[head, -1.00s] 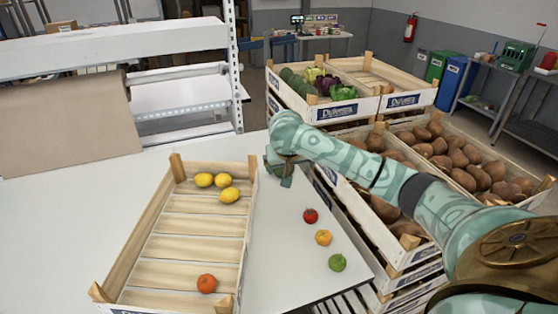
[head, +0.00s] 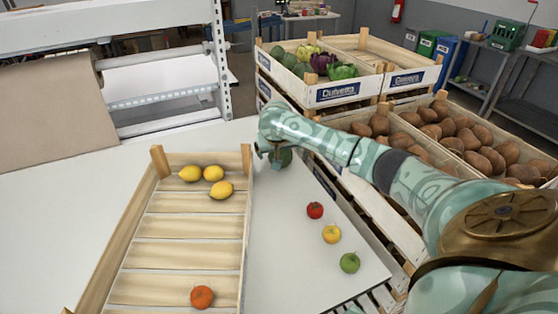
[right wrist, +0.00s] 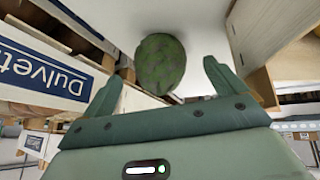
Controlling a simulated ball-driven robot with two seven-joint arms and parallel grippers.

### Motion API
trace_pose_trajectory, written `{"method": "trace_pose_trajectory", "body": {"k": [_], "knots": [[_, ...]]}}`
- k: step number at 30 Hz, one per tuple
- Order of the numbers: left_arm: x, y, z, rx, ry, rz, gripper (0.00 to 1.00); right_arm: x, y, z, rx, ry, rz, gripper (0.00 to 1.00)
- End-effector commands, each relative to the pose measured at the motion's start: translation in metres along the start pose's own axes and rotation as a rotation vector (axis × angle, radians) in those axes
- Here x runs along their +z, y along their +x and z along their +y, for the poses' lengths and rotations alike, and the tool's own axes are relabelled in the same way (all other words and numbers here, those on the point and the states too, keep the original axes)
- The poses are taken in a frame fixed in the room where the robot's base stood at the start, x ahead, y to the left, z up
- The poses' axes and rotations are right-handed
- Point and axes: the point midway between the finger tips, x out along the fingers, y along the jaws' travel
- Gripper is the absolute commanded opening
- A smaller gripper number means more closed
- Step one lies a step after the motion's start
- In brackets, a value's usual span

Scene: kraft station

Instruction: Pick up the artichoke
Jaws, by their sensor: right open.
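The artichoke (right wrist: 160,62) is a round, dark green, scaly head on the white table. In the right wrist view it sits ahead of my right gripper (right wrist: 162,82), roughly midway between the two spread fingertips, with no visible contact. The right gripper is open and empty. In the head view the right gripper (head: 274,158) points down at the table, just right of the wooden crate's far corner. The artichoke (head: 285,157) shows there only as a small green patch, mostly hidden behind the gripper. My left gripper is out of view.
The wooden crate (head: 190,228) on the table holds lemons (head: 214,173) and an orange (head: 202,297). A tomato (head: 315,210), a yellow fruit (head: 331,234) and a green apple (head: 350,262) lie to its right. Stacked crates (head: 338,92) with vegetables and brown produce stand beyond the table edge.

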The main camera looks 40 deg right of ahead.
Motion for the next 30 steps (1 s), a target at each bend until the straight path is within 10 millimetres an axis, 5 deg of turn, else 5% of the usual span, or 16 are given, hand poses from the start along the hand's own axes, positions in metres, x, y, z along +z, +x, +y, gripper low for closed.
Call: {"method": "trace_pose_trajectory", "body": {"k": [11, 20, 26, 30], "knots": [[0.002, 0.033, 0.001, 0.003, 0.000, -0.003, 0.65, -0.004, 0.052, -0.001, 0.001, -0.001, -0.001, 0.96], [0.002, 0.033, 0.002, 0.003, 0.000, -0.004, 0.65, -0.006, 0.054, 0.000, 0.000, -0.001, 0.002, 0.96], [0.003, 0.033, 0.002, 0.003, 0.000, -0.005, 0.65, -0.006, 0.054, 0.000, 0.000, -0.001, 0.001, 0.41], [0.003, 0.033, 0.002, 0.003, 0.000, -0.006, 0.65, -0.006, 0.054, 0.000, 0.000, -0.001, 0.002, 0.41]]}}
